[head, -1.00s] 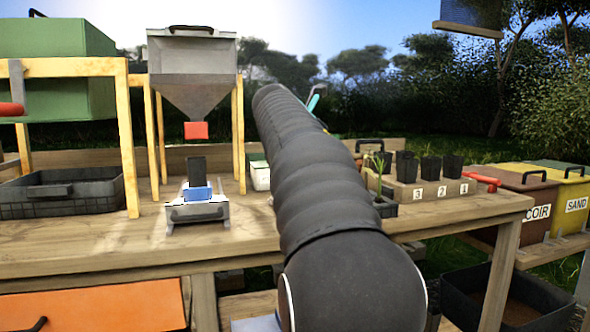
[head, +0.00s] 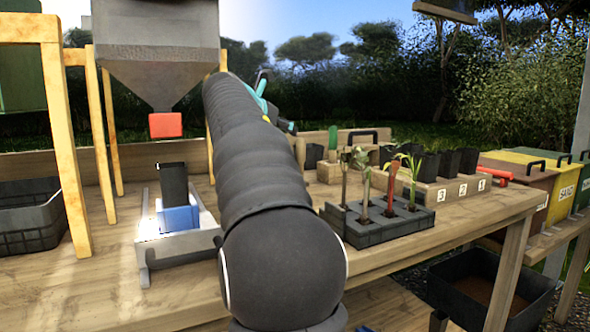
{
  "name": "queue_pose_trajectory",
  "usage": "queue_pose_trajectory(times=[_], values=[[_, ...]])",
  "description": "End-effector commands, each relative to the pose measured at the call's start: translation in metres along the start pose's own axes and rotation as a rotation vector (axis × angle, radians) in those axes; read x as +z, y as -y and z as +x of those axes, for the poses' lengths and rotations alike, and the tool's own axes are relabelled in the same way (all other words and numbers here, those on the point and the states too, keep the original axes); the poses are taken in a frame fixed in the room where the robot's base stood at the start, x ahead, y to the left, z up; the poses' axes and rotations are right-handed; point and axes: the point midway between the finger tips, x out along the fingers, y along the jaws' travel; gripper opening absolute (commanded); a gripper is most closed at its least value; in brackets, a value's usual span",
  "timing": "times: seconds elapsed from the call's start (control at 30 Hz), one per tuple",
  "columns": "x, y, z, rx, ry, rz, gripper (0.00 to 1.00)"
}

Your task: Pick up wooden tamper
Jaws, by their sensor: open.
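I cannot pick out the wooden tamper with certainty. A green upright piece (head: 333,138) stands at a wooden holder (head: 328,172) on the back of the bench, right of my arm. It may be a handled tool, but its lower part is unclear. My gripper (head: 272,104) shows only in part, as teal and dark pieces beyond the far end of my dark arm. It is open, up in the air above the back of the bench and left of the green piece. My arm hides part of the bench behind it.
A dark tray (head: 352,231) with several seedlings stands right of my arm. Behind it is a wooden rack (head: 455,190) of black pots, numbered 3, 2, 1. A grey hopper (head: 155,50) and metal stand (head: 180,247) are at left. Lidded bins (head: 530,185) stand beyond the right end.

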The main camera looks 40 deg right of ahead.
Motion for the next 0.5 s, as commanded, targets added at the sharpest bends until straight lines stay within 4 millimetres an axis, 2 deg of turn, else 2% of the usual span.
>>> queue_pose_trajectory(times=[0.23,0.4,0.5], values=[[-0.001,0.000,0.046,-0.001,-0.001,-0.001,0.57],[0.000,0.001,0.065,-0.001,-0.001,0.000,0.57],[0.000,0.001,0.069,-0.001,0.000,0.000,0.57]])
